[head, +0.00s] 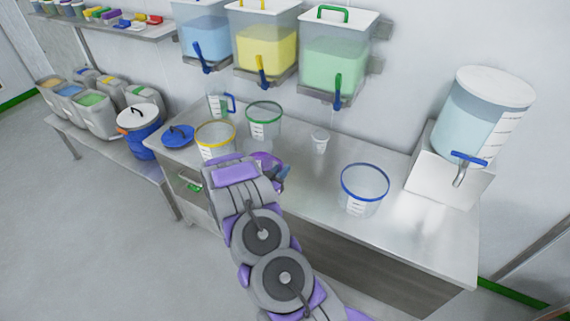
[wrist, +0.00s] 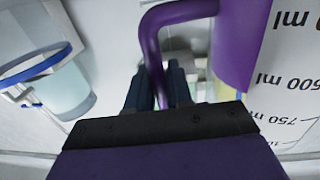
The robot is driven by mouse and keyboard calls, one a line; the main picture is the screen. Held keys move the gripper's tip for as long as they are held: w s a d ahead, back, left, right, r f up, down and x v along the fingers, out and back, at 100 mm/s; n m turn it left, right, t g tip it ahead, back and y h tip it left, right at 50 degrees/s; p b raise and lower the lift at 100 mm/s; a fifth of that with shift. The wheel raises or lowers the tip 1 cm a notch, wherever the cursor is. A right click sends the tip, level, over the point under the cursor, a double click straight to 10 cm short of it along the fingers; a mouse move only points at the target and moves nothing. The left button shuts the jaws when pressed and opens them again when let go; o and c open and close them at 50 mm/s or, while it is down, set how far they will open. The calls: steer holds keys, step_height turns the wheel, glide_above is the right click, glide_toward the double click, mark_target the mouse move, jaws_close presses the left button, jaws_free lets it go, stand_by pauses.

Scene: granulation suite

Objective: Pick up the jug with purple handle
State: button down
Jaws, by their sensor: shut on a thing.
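The jug with purple handle (wrist: 285,75) fills the right side of the wrist view. Its clear wall has millilitre marks, upside down in the picture, and a purple band. Its purple handle (wrist: 150,40) runs down between the two dark fingers of my gripper (wrist: 157,82), which is shut on it. In the head view my gripper (head: 279,177) is at the front edge of the steel bench, and a purple piece of the jug (head: 265,158) shows just behind it. My arm hides most of the jug there, so I cannot tell whether it touches the bench.
On the steel bench (head: 310,205) stand a yellow-rimmed container (head: 216,140), a green-rimmed one (head: 264,122), a blue-handled jug (head: 219,104), a small cup (head: 320,141) and a blue-rimmed container (head: 363,188). A large dispenser (head: 482,115) stands at right. Wall tanks (head: 335,65) hang above.

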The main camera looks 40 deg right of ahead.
steer(key=s+a+r+p, duration=0.1)
steer(key=s+a, duration=0.5)
steer(key=a, duration=0.4)
steer(key=shift+r, duration=0.2)
